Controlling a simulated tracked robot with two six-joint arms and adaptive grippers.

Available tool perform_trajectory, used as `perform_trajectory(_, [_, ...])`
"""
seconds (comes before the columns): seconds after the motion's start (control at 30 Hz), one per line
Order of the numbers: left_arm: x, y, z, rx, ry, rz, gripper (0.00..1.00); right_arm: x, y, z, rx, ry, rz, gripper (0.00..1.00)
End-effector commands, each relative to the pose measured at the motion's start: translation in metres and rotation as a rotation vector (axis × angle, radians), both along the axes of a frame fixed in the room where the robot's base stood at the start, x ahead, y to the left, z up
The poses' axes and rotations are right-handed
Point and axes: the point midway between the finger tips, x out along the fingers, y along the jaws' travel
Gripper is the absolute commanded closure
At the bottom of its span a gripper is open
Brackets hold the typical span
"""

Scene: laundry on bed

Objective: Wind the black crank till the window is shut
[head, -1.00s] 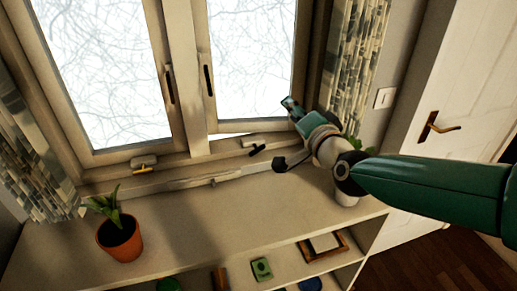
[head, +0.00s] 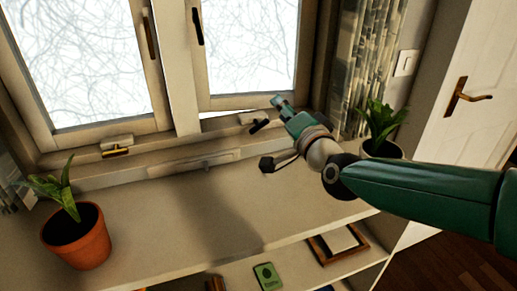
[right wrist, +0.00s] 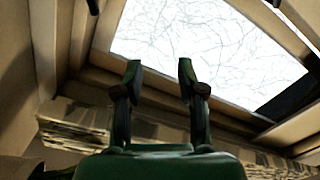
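The right window sash (head: 248,100) stands slightly ajar, with a bright gap along its bottom edge. The black crank (head: 260,126) sits on a pale housing on the sill below that sash. My right gripper (head: 279,101) is just above and right of the black crank in the head view, apart from it as far as I can tell. In the right wrist view my right gripper (right wrist: 160,76) has its two fingers spread with nothing between them, the window glass behind. The crank cannot be made out in that view. My left gripper is out of view.
A potted plant (head: 77,236) stands at the left of the shelf top (head: 180,225), another plant (head: 380,120) behind my right arm. A curtain (head: 368,60) hangs at right. The middle shelf top is clear.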

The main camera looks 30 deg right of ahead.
Motion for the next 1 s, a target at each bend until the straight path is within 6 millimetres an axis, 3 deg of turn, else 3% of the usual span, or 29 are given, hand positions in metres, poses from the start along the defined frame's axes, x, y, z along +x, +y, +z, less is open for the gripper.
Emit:
perform_trajectory(0.03, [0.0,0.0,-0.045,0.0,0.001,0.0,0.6,-0.001,-0.002,-0.045,0.0,0.0,-0.004,0.6])
perform_trajectory(0.2, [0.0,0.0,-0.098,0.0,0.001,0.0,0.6,-0.005,-0.006,-0.098,0.0,-0.001,-0.012,0.6])
perform_trajectory(0.3, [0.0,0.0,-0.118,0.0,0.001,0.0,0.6,-0.006,-0.007,-0.117,0.0,0.0,-0.015,0.6])
perform_trajectory(0.43, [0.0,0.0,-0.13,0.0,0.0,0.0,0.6,-0.006,-0.008,-0.13,0.0,0.0,-0.017,0.6])
perform_trajectory(0.67, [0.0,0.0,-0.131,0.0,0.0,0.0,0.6,0.006,-0.011,-0.131,-0.001,0.002,-0.017,0.6])
perform_trajectory(1.0, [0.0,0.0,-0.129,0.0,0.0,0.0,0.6,0.067,-0.026,-0.132,0.0,0.004,-0.018,0.6])
